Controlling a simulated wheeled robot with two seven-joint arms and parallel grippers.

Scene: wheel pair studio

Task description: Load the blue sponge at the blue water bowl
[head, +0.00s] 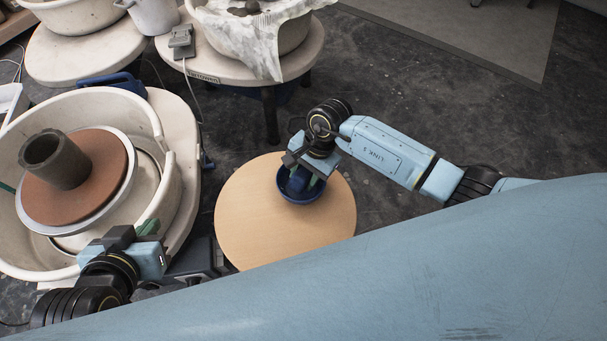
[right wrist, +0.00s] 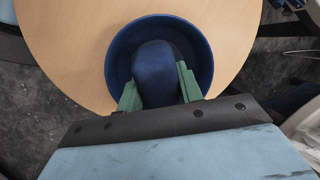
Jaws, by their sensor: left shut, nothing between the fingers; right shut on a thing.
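The blue water bowl (head: 311,193) stands on a round wooden stool top, and it also shows in the right wrist view (right wrist: 205,55). My right gripper (head: 301,180) points down over the bowl, shut on the blue sponge (right wrist: 157,72). In the right wrist view its green fingers sit on both sides of the sponge, which is within the bowl's outline. I cannot tell whether the sponge touches the bowl's bottom or water. My left gripper (head: 150,228) is shut and empty at the near rim of the left wheel's basin, its fingertips partly hidden.
The round wooden top (head: 250,225) is otherwise clear. At left, a pottery wheel basin (head: 170,185) holds a grey clay cylinder (head: 55,160) on a brown disc (head: 105,165). Another wheel (head: 230,68) with a draped cloth (head: 262,40) stands behind. Dark floor is free at right.

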